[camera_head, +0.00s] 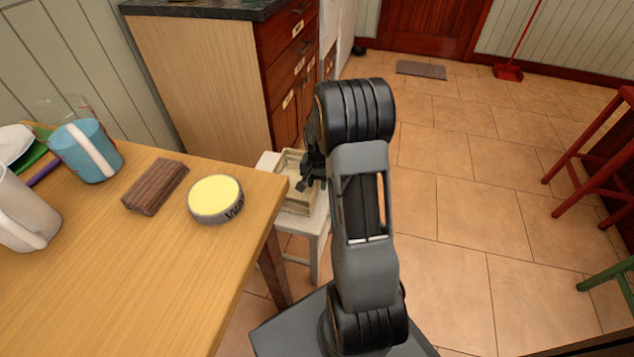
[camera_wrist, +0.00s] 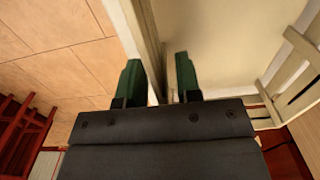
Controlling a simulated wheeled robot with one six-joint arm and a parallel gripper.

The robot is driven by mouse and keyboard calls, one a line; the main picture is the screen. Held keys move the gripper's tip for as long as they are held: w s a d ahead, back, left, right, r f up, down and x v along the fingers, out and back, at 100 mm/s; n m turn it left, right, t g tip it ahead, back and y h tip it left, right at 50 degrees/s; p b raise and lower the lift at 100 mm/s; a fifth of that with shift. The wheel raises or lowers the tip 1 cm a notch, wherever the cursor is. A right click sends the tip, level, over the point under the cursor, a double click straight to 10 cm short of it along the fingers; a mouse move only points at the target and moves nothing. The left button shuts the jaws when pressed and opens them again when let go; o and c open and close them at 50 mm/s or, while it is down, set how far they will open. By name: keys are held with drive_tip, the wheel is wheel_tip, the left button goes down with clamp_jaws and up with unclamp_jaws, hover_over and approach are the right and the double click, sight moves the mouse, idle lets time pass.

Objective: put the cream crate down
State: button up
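The cream crate (camera_head: 299,199) stands on a small white stool (camera_head: 311,226) beside the wooden table in the head view, and it looks level. My gripper (camera_head: 313,184) is at the crate's right side, partly hidden by my arm. In the wrist view the crate's interior (camera_wrist: 225,45) fills the upper right. My gripper's two green fingers (camera_wrist: 156,82) are apart there, one on each side of a crate wall (camera_wrist: 150,35). A narrow gap shows between the wall and the right finger. Contact at the left finger is hard to tell.
A wooden table (camera_head: 130,275) at left holds a blue cup (camera_head: 80,152), a brown bar (camera_head: 155,187), a round yellow-topped tin (camera_head: 215,197) and a white cup (camera_head: 22,215). A drawer cabinet (camera_head: 200,85) stands behind the stool.

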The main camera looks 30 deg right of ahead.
wheel_tip(320, 180, up, 12)
drive_tip(key=p, duration=0.4)
drive_tip(key=shift+a, duration=0.1)
idle(0.5)
